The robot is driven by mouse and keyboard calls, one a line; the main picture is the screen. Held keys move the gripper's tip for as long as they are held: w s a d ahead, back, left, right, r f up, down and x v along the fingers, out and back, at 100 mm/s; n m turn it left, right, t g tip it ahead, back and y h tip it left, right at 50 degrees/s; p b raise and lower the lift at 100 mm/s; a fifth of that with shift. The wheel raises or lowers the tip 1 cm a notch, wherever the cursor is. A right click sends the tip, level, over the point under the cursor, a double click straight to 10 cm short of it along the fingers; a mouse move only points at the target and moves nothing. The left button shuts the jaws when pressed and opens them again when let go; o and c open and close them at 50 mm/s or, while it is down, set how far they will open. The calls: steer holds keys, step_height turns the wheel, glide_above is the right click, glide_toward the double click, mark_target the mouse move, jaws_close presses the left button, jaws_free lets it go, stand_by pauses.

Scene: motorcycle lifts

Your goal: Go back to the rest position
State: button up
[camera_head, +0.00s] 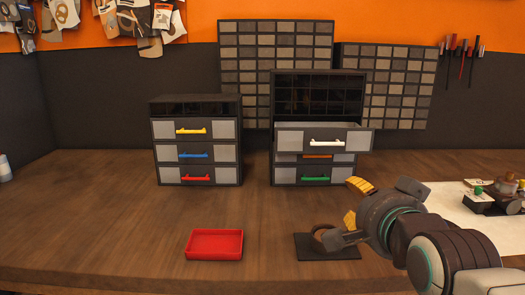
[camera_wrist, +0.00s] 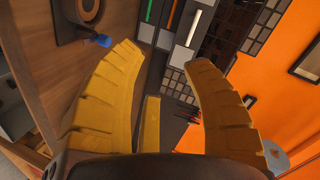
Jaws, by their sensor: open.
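My gripper (camera_head: 353,203) is at the right of the bench in the head view, above the bench and in front of the right drawer cabinet. Its yellow fingers are spread apart and hold nothing. In the wrist view the fingers (camera_wrist: 160,62) also stand wide with an empty gap. The right cabinet (camera_head: 320,98) has its white-handled top drawer (camera_head: 345,142) pulled out. Its orange-handled drawer (camera_head: 290,158) and green-handled drawer (camera_head: 345,175) look shut; the orange one is partly hidden.
The left cabinet (camera_head: 197,112) has its drawers shut. A red tray (camera_head: 214,245) lies at the front of the bench. A dark plate (camera_head: 345,250) with a brown round part (camera_head: 319,235) lies below my gripper. Small parts (camera_head: 492,198) stand on a white sheet at right.

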steer(key=s+f+n+g+p, duration=0.4)
steer(key=s+n+g+p, duration=0.1)
steer(key=s, duration=0.5)
steer(key=s+f+n+g+p, duration=0.5)
steer(key=s+n+g+p, duration=0.1)
steer(key=s, duration=0.3)
steer(key=shift+s+n+p, duration=0.4)
steer(key=shift+n+p, duration=0.1)
steer(key=shift+p, duration=0.2)
